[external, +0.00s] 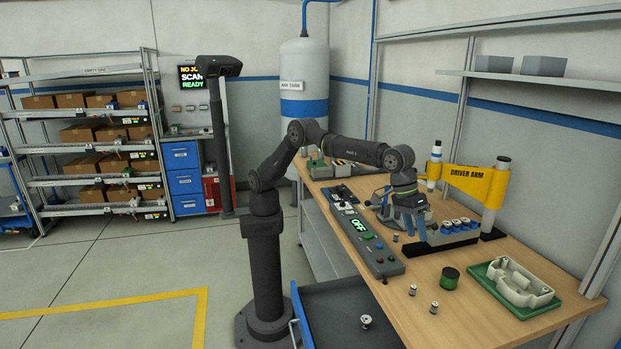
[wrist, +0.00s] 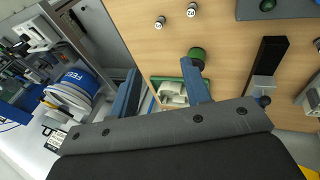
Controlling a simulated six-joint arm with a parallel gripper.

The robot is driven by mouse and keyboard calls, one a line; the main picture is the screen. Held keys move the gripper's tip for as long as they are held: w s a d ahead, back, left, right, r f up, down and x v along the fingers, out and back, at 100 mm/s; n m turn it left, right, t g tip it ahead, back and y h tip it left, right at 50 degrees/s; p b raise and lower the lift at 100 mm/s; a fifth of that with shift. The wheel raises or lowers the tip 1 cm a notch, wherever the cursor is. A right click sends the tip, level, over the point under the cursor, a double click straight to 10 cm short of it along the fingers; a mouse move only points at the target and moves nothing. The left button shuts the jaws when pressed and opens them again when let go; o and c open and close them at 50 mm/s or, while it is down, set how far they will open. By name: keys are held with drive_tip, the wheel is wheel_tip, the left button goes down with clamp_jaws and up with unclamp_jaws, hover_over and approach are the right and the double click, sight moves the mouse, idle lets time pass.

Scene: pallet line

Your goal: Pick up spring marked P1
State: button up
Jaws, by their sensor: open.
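Several small silver-and-black springs stand apart on the wooden bench in the external view, one near the back (external: 396,238), one in the middle (external: 412,290) and one nearer the front (external: 434,307). Two pale-topped springs show near the top of the wrist view, one at the right (wrist: 191,10) and one lower left (wrist: 160,22). Their tops carry dark marks too small to read, so I cannot tell which is P1. My gripper (external: 415,231) is open with blue fingers and hangs over the bench beside the black rack. In the wrist view its fingers (wrist: 160,66) are spread apart with no spring held between them.
A black rack (external: 456,241) with blue-and-white parts stands right of my gripper. A dark green round can (external: 450,278) and a green tray (external: 569,304) with a pale casting lie farther right. A control panel (external: 375,258) runs along the left bench edge; an open drawer (external: 330,318) is below.

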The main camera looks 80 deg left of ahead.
drive_tip(key=f+m, duration=0.1)
drive_tip(key=m, duration=0.1)
drive_tip(key=m+g+h, duration=0.1)
drive_tip(key=m+h, duration=0.1)
drive_tip(key=m, duration=1.2)
approach(434, 308)
drive_tip(key=f, duration=0.1)
drive_tip(key=w+f, duration=0.1)
drive_tip(key=f, duration=0.1)
drive_tip(key=shift+w+d+f, duration=0.1)
drive_tip(key=shift+w, duration=0.05)
drive_tip(key=shift+d+x, duration=0.25)
drive_tip(key=shift+x, duration=2.65)
clamp_jaws()
